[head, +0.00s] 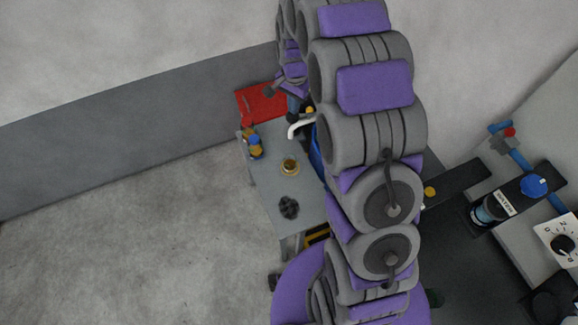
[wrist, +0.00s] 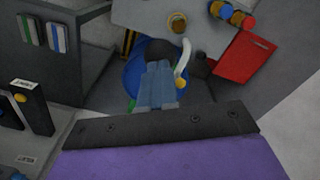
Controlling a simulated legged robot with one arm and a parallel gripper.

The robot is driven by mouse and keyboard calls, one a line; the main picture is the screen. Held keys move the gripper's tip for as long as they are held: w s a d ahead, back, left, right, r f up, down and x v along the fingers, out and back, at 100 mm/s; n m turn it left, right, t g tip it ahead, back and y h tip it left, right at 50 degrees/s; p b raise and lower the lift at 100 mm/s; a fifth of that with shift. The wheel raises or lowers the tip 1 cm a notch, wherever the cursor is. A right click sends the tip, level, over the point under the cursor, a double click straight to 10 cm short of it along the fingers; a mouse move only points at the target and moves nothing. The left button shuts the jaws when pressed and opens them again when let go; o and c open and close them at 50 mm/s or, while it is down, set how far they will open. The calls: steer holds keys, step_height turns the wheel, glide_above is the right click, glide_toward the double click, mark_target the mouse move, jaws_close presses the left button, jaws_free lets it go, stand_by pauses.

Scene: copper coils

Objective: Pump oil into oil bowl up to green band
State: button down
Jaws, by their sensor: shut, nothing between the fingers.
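A small brass-coloured cup (head: 289,167), which looks like the oil bowl, stands on the grey table; it also shows in the wrist view (wrist: 178,23). Its inside, oil level and any green band are too small to tell. A blue round drum (wrist: 137,78) with a curved white spout (wrist: 183,58) stands beside the table; the spout also shows in the head view (head: 298,126). My gripper (wrist: 159,66) is shut and empty, its fingers in front of the drum in the wrist view. They hide much of the drum, and I cannot tell whether they touch it.
A red box (head: 259,102) lies at the table's far end, near small blue, red and yellow items (head: 253,144). A dark knobbed part (head: 289,208) lies nearer on the grey table (head: 267,185). A labelled blue-capped device (head: 490,210) stands right. Floor at left is clear.

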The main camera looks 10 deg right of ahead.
mark_target(289, 120)
steer(key=shift+d+f, duration=0.25)
steer(key=shift+f, duration=0.7)
steer(key=shift+s+a+f+b, duration=0.1)
steer(key=shift+a+f+b, duration=0.3)
steer(key=shift+f, duration=0.45)
steer(key=shift+s+a+f+b, duration=0.1)
steer(key=shift+a+f+b, duration=0.3)
steer(key=shift+f, duration=0.45)
steer(key=shift+a+f, duration=0.1)
steer(key=shift+f, duration=0.4)
step_height(289, 120, down, 6)
steer(key=b, duration=0.1)
steer(key=d+r+p, duration=0.3)
steer(key=r, duration=1.5)
steer(key=shift+w+r, duration=0.25)
